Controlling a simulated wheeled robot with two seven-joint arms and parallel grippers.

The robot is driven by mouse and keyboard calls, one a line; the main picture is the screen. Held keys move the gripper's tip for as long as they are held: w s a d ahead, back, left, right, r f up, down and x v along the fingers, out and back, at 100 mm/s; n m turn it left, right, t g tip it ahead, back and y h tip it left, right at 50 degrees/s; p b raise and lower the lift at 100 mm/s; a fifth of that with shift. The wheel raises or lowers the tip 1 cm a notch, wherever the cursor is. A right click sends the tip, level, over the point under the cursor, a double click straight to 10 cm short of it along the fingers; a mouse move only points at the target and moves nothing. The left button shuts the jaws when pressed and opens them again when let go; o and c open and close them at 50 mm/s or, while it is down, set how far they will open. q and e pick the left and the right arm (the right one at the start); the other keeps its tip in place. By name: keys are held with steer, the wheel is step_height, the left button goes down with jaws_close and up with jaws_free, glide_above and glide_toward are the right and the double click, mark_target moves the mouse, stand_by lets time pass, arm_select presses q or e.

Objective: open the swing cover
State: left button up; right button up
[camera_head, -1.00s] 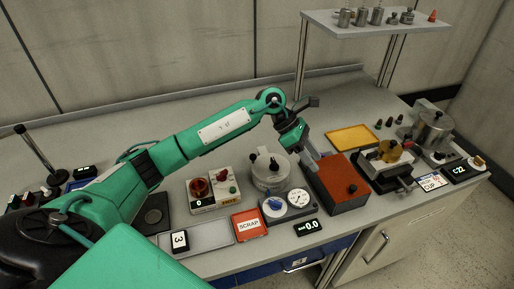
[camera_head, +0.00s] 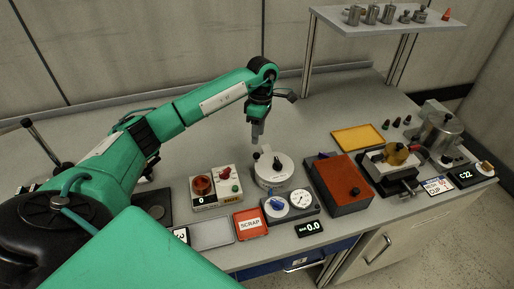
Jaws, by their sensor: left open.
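A white round drum (camera_head: 272,172) with a flat pale cover on top stands near the middle of the bench. Two small black knobs stick up from this cover, which lies flat on the drum. I cannot tell for sure that this is the swing cover. My left gripper (camera_head: 256,140) points down just above and behind the drum's left knob, and nothing shows between its fingers. The fingers are seen nearly edge-on. My right gripper is out of view.
The bench behind is clear.

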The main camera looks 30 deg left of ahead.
mark_target(257, 153)
arm_select(q)
steer(key=f+p, duration=0.1)
steer(key=f, duration=0.2)
steer(key=s+f+p, duration=0.1)
steer(key=f, duration=0.3)
steer(key=shift+s+d+f, duration=0.15)
steer(key=shift+s+d, duration=0.05)
steer(key=shift+c, duration=0.4)
jaws_close()
